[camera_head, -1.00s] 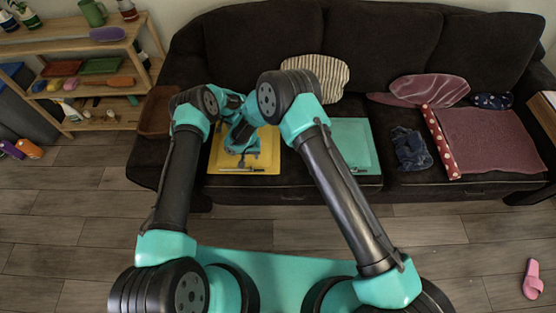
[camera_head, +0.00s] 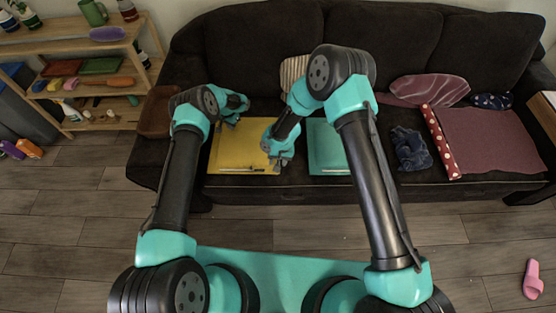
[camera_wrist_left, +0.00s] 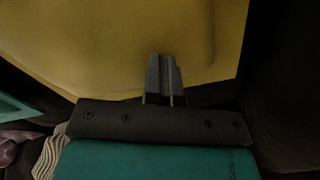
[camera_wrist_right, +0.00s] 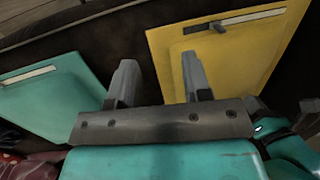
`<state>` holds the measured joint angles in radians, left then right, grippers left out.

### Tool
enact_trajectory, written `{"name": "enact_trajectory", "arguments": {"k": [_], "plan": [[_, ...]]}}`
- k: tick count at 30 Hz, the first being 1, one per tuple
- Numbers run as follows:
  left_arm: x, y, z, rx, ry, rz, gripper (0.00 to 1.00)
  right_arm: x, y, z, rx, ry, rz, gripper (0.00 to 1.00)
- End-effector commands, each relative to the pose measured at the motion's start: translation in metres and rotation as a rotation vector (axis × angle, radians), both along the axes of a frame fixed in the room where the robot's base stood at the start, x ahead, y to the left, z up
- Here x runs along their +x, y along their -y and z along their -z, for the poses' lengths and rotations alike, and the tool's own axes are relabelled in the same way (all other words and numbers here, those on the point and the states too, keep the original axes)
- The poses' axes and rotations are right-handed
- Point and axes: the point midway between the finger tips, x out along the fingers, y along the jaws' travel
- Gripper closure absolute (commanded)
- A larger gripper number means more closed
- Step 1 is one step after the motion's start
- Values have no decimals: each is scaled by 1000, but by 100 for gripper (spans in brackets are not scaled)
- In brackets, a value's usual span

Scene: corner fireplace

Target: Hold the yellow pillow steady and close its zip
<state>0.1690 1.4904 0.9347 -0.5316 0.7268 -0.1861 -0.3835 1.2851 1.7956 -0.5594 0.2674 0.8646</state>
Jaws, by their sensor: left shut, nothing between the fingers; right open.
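The yellow pillow (camera_head: 233,148) lies flat on the sofa seat. Its zip (camera_head: 240,170) runs along the front edge. In the right wrist view the zip (camera_wrist_right: 253,19) shows a pale strip with a dark pull (camera_wrist_right: 218,26) near the strip's left end there. My left gripper (camera_head: 231,119) is at the pillow's back edge. In the left wrist view its fingers (camera_wrist_left: 165,72) are together and empty over the yellow cloth; contact is unclear. My right gripper (camera_head: 277,159) is by the pillow's right edge. In the right wrist view it (camera_wrist_right: 158,62) is open and empty, one finger over the pillow.
A teal pillow (camera_head: 326,148) lies just right of the yellow one, with a narrow dark gap between. A striped cushion (camera_head: 292,75) leans behind.

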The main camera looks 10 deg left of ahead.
Motion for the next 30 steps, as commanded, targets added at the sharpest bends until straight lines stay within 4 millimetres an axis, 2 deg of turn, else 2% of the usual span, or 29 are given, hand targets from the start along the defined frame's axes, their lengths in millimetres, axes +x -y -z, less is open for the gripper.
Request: {"name": "enact_trajectory", "arguments": {"k": [10, 14, 17, 25, 30], "plan": [[-3, 0, 4, -2, -6, 0, 100, 0, 0, 0, 1, 0, 0, 55], [-3, 0, 4, -2, -6, 0, 100, 3, -11, 1, -11, 6, -3, 55], [-3, 0, 4, -2, -6, 0, 100, 8, -31, 1, -35, 17, -7, 55], [-3, 0, 4, -2, -6, 0, 100, 20, -104, 1, -126, 77, -4, 55], [-3, 0, 4, -2, -6, 0, 100, 22, -125, 0, -155, 100, 5, 55]]}}
